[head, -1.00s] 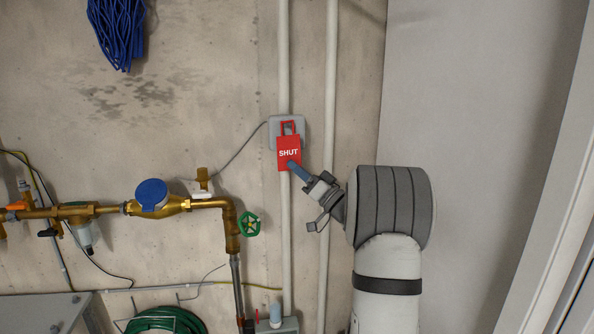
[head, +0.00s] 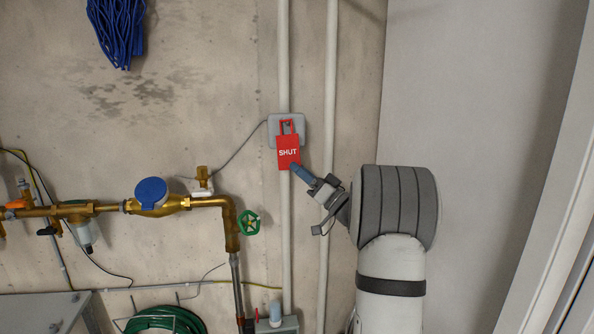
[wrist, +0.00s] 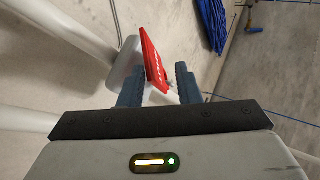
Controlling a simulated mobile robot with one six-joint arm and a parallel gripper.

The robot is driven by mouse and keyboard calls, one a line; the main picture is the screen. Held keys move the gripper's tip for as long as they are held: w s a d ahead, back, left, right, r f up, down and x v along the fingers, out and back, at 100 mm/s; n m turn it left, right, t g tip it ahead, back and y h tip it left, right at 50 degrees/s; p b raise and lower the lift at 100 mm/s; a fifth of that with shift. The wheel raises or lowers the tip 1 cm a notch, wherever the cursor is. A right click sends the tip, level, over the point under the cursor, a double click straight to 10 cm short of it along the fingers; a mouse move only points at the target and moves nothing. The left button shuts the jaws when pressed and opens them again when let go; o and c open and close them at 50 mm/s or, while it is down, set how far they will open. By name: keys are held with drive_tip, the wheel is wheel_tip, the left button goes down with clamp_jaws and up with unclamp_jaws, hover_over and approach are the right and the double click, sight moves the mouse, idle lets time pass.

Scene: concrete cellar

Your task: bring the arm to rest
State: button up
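My gripper (head: 298,169) is at the lower right corner of a red tag marked SHUT (head: 287,153). In the wrist view, my gripper's (wrist: 157,72) two blue-grey fingers stand apart, with a gap between them. The red tag (wrist: 152,57) shows edge-on beyond and between the fingers, and neither finger visibly clamps it. The tag hangs by its red loop on a grey wall box (head: 272,131). My arm reaches up from the lower right, bent toward the wall.
Brass pipework with a blue-capped meter (head: 151,192) and a green valve wheel (head: 249,222) runs at left. Pale vertical pipes (head: 330,95) pass behind my gripper. A blue bundle (head: 117,30) hangs upper left; a green hose coil (head: 165,321) is low. A plain grey panel (head: 465,130) stands right.

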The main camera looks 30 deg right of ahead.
drive_tip(key=b+v, duration=0.1)
drive_tip(key=v, duration=0.5)
drive_tip(key=w+a+m+h, duration=0.4)
drive_tip(key=h, duration=0.6)
drive_tip(key=s+a+f+g+h, duration=0.4)
drive_tip(key=s+a+f+g, duration=0.1)
drive_tip(key=g, duration=0.1)
drive_tip(key=s+a+f+n+g, duration=0.1)
drive_tip(key=s+a+f+g, duration=0.3)
drive_tip(key=s, duration=0.5)
drive_tip(key=s+a+f+n+g+y, duration=0.1)
drive_tip(key=s+a+f+g, duration=0.3)
drive_tip(key=s, duration=0.5)
drive_tip(key=s+a+f+n+g+y, duration=0.1)
drive_tip(key=s+a+f+g, duration=0.2)
drive_tip(key=s+a, duration=0.3)
drive_tip(key=s+f, duration=0.1)
drive_tip(key=s, duration=0.2)
drive_tip(key=shift+s+a+f+n+g, duration=0.3)
drive_tip(key=shift+s+f+g, duration=0.05)
drive_tip(key=shift+g, duration=0.05)
idle(2.7)
